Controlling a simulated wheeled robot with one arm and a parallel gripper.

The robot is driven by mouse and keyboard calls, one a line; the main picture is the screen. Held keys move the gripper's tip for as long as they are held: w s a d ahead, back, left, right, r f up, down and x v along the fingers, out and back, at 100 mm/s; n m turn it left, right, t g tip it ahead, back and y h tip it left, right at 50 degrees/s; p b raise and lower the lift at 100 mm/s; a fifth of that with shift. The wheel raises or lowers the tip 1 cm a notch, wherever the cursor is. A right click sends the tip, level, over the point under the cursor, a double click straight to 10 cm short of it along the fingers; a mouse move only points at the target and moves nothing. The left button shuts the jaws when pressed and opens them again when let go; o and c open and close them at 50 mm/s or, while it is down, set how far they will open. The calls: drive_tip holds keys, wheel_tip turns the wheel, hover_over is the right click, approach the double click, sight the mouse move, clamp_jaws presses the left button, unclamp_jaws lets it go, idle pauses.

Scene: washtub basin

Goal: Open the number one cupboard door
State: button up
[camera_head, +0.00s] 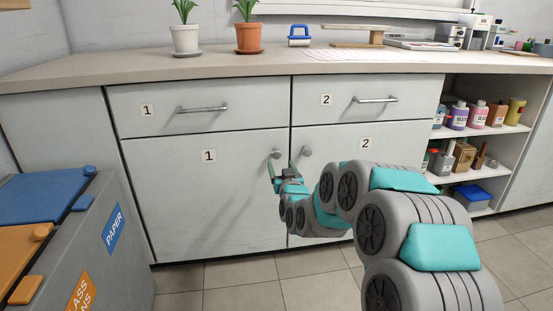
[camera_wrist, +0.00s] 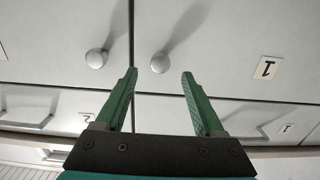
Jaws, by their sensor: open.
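The number one cupboard door (camera_head: 190,210) is a pale grey panel under the left drawer, with a "1" label (camera_head: 208,155). It is shut flush with the cabinet front. Its round grey knob (camera_head: 276,154) is at the upper right corner. In the wrist view, which is upside down, that knob (camera_wrist: 160,63) shows between the two fingertips, just beyond them. My gripper (camera_head: 281,170) is open and empty, with green fingers pointing at the door just below the knob. In the wrist view my gripper (camera_wrist: 160,73) appears apart from the knob.
The number two door (camera_head: 375,150) is shut; its knob (camera_head: 306,152) is close beside, across a narrow gap. Drawers with bar handles (camera_head: 203,108) sit above. Grey recycling bins (camera_head: 120,240) stand at the left front. Open shelves (camera_head: 485,130) hold bottles at the right.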

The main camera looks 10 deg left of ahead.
sight(277, 156)
drive_tip(key=shift+x, duration=4.15)
drive_tip(key=shift+r, duration=0.15)
clamp_jaws()
